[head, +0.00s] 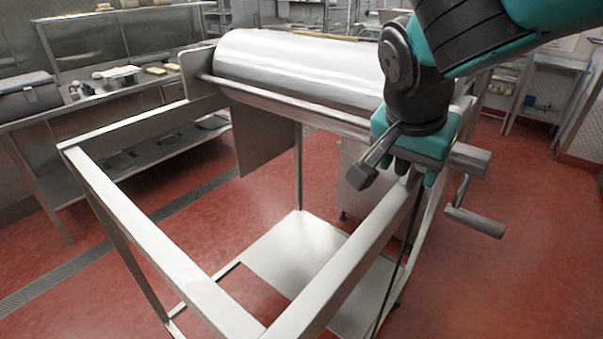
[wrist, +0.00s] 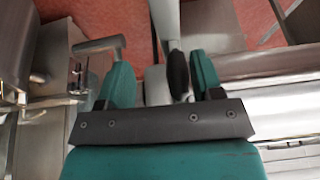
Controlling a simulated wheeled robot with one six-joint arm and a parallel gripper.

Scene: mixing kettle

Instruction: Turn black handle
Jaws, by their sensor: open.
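The black handle (wrist: 178,72) is a dark, rounded grip in the wrist view, with a grey metal end. It lies between the two teal fingers of my gripper (wrist: 160,60), nearer the right finger. I cannot tell how deep it sits between them or whether it touches. In the head view my gripper (head: 416,173) points down beside the right end of the steel machine (head: 300,65). The black handle cannot be made out there; the gripper and arm cover that area.
A grey crank-shaped bar (head: 474,221) sticks out at the machine's right side. The steel frame rail (head: 340,265) runs close under my gripper. A counter (head: 120,100) with a dark box (head: 28,97) stands at the back left. Red floor (head: 510,280) is clear at the right.

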